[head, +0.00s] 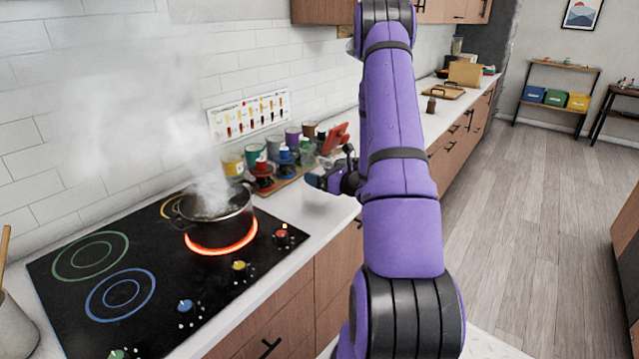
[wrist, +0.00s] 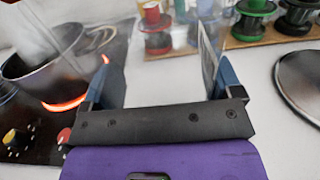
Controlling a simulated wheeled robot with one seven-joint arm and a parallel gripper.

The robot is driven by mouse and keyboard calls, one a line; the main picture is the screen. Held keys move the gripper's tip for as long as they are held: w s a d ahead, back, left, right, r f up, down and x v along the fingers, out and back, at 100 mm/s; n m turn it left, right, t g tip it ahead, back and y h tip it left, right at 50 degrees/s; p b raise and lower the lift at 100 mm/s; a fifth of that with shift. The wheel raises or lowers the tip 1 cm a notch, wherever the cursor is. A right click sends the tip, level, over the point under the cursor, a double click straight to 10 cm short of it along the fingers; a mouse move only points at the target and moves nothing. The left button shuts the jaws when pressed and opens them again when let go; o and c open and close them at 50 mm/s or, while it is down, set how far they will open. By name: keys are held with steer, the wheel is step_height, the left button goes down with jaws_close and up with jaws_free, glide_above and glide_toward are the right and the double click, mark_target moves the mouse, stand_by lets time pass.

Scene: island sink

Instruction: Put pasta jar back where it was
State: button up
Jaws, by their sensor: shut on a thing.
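A steaming pot (head: 217,220) stands on a glowing red burner of the black cooktop (head: 75,310). The wooden board (head: 292,178) holds several coloured cups and spools. A round metal disc (wrist: 302,80) lies on the counter.

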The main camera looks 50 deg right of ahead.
steer(key=shift+w+f, duration=0.2)
steer(key=shift+w, duration=0.1)
steer(key=shift+d+f, duration=0.1)
steer(key=shift+f, duration=1.45)
steer(key=shift+f, duration=0.15)
steer(key=o, duration=1.1)
